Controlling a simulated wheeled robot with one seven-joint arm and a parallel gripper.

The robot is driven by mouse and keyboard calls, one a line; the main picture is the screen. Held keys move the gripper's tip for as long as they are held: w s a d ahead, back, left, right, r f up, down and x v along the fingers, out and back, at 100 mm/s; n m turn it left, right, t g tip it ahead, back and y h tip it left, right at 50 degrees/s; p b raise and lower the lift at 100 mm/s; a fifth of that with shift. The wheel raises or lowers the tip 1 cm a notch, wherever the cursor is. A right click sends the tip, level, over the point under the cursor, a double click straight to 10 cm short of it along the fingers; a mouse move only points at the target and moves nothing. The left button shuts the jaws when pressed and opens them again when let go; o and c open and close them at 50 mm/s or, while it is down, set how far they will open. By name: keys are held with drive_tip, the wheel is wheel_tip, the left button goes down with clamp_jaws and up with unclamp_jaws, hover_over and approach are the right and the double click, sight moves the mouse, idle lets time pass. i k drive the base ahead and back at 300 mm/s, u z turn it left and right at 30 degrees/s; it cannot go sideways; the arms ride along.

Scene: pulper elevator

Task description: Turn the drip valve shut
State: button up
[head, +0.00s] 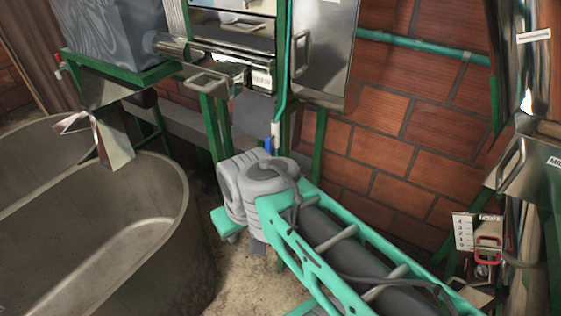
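A small valve with a blue lever (268,146) shows near the middle of the head view. It sits at the lower end of a thin teal pipe (282,98), by a short white fitting (276,129). The blue lever appears to hang downward; its exact angle to the pipe is too small to tell. A small red part (58,62) also shows at the far left beside the grey tank; I cannot tell whether it is a valve handle. No label shows which is the drip valve. My gripper is not in view.
A teal-framed machine (350,232) with a grey ribbed housing (240,185) and cables stands below the blue lever. A large metal tub (178,212) fills the left. A steel cabinet with a handle (325,50) is behind.

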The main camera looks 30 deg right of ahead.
sight(268, 139)
drive_tip(key=z, duration=0.65)
drive_tip(key=i, duration=0.45)
drive_tip(key=k, duration=0.95)
drive_tip(key=u, duration=1.25)
drive_tip(key=i, duration=1.2)
drive_tip(key=z, duration=1)
